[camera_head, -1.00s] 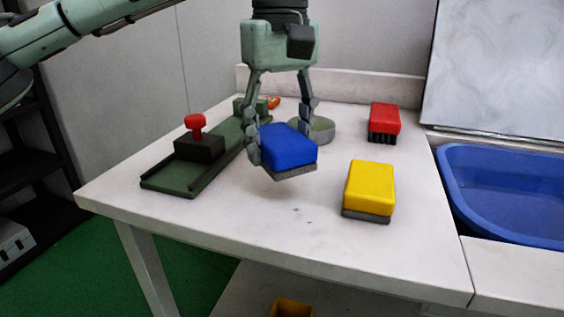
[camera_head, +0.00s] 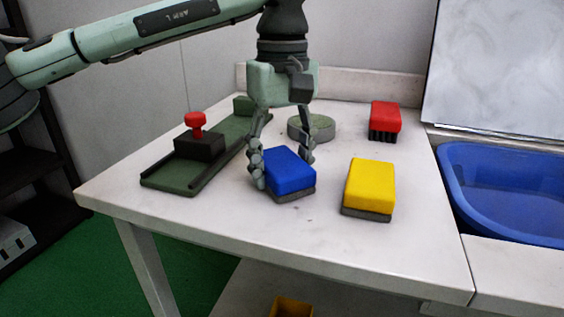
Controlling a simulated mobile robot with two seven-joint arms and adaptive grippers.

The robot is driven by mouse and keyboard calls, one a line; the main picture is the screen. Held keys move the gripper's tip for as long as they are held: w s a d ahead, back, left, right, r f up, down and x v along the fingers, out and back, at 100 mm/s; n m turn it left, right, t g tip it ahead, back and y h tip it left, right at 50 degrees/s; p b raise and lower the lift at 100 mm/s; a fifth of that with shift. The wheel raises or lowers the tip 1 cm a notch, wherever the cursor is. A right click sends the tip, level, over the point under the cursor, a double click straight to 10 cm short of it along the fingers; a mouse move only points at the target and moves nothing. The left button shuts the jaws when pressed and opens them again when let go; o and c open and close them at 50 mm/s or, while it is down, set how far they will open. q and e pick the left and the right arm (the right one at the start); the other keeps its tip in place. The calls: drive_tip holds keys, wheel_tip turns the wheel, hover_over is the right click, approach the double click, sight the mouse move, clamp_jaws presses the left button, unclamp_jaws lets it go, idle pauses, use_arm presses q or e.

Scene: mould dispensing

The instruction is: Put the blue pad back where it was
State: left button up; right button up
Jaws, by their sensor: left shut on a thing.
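The blue pad (camera_head: 290,171) has a blue top and a grey underside. It is at the middle of the white table (camera_head: 250,240), left of the yellow pad, with its grey side down. It looks to be at or very near the table surface; I cannot tell whether it touches. My left gripper (camera_head: 283,170) comes down from above and is shut on the blue pad, one finger at its left side and one at its far right side. My right gripper is not in view.
A yellow pad (camera_head: 371,185) stands close on the right, and a red brush (camera_head: 385,119) behind it. A green fixture (camera_head: 175,184) with a red-knobbed block (camera_head: 197,146) lies left. A round green-grey disc (camera_head: 312,128) is behind. A blue basin (camera_head: 510,195) is at right. The front table area is clear.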

sight(283, 160)
use_arm(q)
drive_tip(key=o, duration=1.3)
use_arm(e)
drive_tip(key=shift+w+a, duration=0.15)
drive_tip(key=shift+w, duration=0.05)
use_arm(q)
drive_tip(key=shift+r, duration=0.1)
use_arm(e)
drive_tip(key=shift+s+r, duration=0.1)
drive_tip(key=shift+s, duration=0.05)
use_arm(q)
drive_tip(key=shift+r, duration=0.35)
wheel_tip(283, 160, up, 5)
drive_tip(key=shift+r+p, duration=0.2)
drive_tip(key=shift+p, duration=0.15)
wheel_tip(283, 160, up, 6)
drive_tip(key=shift+p, duration=0.3)
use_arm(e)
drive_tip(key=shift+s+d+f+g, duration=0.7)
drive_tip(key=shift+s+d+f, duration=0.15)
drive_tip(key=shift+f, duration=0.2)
